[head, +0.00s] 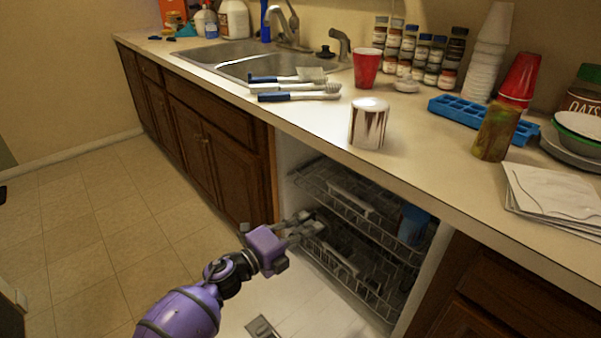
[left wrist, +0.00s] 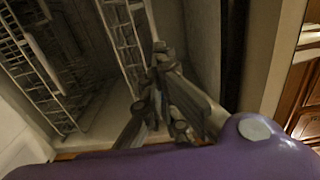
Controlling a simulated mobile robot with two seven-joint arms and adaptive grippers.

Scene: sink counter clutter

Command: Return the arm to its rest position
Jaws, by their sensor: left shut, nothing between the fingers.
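My left arm, purple and black, comes in from the bottom of the head view. My left gripper (head: 308,222) is shut and empty at the opening of the dishwasher (head: 283,150), in front of its racks. The left wrist view shows the same gripper (left wrist: 155,75) close up, with the wire racks (left wrist: 65,60) beyond it and the dishwasher's side wall beside it. I cannot tell whether the fingers touch a rack. My right gripper is not in view.
The dishwasher door (head: 300,290) is open below my gripper. A blue cup (head: 413,224) sits in a rack. The counter (head: 440,160) above holds a white-and-brown can (head: 369,124), a red cup (head: 367,68) and brushes (head: 298,92).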

